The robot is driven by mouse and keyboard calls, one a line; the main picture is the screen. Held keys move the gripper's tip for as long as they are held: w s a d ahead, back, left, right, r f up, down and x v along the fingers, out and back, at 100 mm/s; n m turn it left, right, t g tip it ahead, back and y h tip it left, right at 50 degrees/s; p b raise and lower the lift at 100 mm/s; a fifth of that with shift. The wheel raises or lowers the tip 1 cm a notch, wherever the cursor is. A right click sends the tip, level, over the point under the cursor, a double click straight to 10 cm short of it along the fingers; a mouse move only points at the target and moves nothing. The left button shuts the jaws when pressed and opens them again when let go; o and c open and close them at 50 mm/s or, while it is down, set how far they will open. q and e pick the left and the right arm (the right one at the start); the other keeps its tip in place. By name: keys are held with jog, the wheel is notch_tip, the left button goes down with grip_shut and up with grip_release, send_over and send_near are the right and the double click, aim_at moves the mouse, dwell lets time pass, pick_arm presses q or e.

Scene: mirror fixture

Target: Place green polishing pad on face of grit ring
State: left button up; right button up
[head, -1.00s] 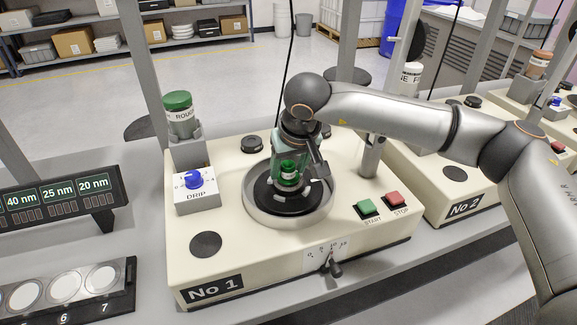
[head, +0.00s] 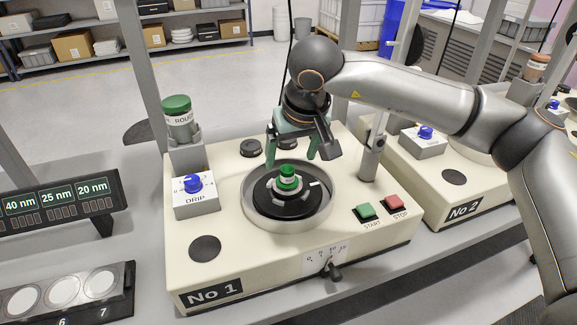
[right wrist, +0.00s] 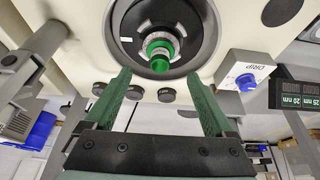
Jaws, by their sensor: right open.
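The green-topped polishing pad piece (head: 288,177) stands upright near the middle of the dark round plate on machine No 1. It also shows in the right wrist view (right wrist: 160,47), beyond the fingertips. The dark grit ring (head: 262,205) lies around and under it, inside a metal rim; the wrist view shows the ring (right wrist: 207,22) too. I cannot tell whether the pad touches the ring's face. My right gripper (head: 291,158) is open and empty, above and behind the pad; its green fingers (right wrist: 163,85) are spread wide in the wrist view. My left gripper is not in view.
A green-capped bottle (head: 180,118) stands in a holder behind the DRIP box (head: 196,197) at left. A metal post (head: 371,150) rises right of the plate. START and STOP buttons (head: 380,207) sit front right. Machine No 2 (head: 455,180) is at the right.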

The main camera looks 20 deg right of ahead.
jog(key=v, duration=0.5)
jog(key=shift+r, duration=0.25)
